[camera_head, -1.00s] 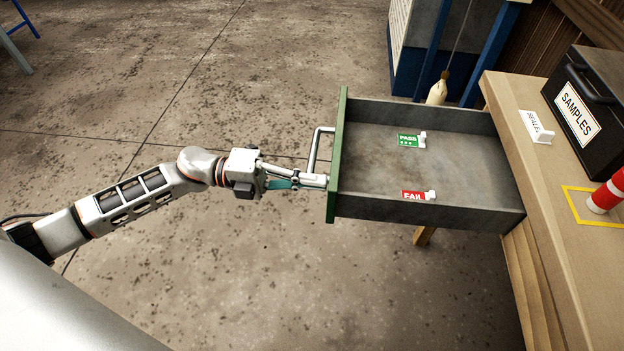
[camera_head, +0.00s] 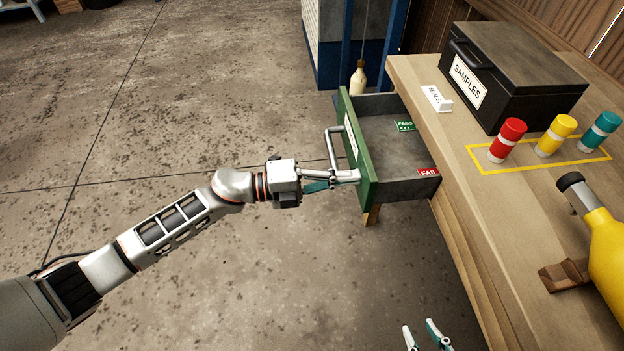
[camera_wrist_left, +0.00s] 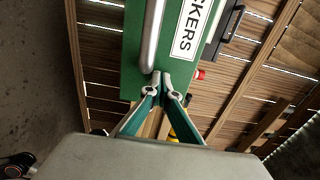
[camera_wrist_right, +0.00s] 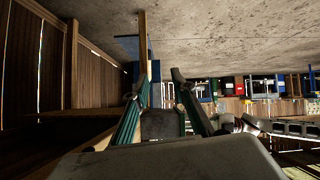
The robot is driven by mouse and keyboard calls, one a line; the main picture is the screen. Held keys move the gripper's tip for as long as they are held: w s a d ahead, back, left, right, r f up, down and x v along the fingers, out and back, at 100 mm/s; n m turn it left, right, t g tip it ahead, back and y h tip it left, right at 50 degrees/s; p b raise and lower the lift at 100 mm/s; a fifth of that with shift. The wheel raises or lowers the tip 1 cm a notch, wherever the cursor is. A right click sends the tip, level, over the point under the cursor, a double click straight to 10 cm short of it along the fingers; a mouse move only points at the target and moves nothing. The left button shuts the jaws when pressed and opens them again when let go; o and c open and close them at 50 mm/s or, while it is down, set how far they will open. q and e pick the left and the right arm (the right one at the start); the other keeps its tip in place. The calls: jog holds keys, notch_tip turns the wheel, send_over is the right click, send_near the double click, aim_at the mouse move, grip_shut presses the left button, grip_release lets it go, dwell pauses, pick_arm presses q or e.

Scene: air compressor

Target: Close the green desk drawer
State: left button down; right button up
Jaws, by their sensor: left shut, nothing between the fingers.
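The desk drawer, with its green front (camera_head: 366,160), is partly pulled out of the wooden desk. Its grey inside shows between the front and the desk edge. A silver bar handle (camera_head: 331,148) is on the front; it also shows in the left wrist view (camera_wrist_left: 151,35) beside a white label ending in "CKERS". My left gripper (camera_head: 355,177) is shut and empty. Its tips meet the green front near the handle's nearer end and appear to touch it. My right gripper (camera_head: 421,326) is open and empty at the bottom of the head view, beside the desk.
The drawer holds a green PASS sign (camera_head: 404,126) and a red FAIL sign (camera_head: 428,172). On the desk (camera_head: 500,210) stand a black SAMPLES box (camera_head: 515,75), red, yellow and teal cylinders, and a yellow bottle (camera_head: 607,250). The floor left of the drawer is open.

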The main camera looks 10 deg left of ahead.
pick_arm(q)
send_near(412, 171)
jog(key=d+r, duration=0.1)
jog(key=d, duration=0.1)
jog(key=s+d+r, duration=0.1)
jog(key=d, duration=0.1)
jog(key=d+r, duration=0.2)
jog(key=shift+s+d+r+b, duration=0.1)
jog(key=shift+s+d+b, duration=0.15)
jog(key=shift+d+b, duration=0.1)
jog(key=shift+w+d, duration=0.15)
jog(key=shift+d, duration=0.45)
jog(key=shift+d+r, duration=0.1)
pick_arm(e)
jog(key=shift+w+a+r, duration=0.25)
jog(key=shift+a+r, duration=0.2)
jog(key=shift+a, duration=0.15)
pick_arm(q)
jog(key=shift+r, duration=0.1)
pick_arm(e)
jog(key=shift+s+f, duration=0.2)
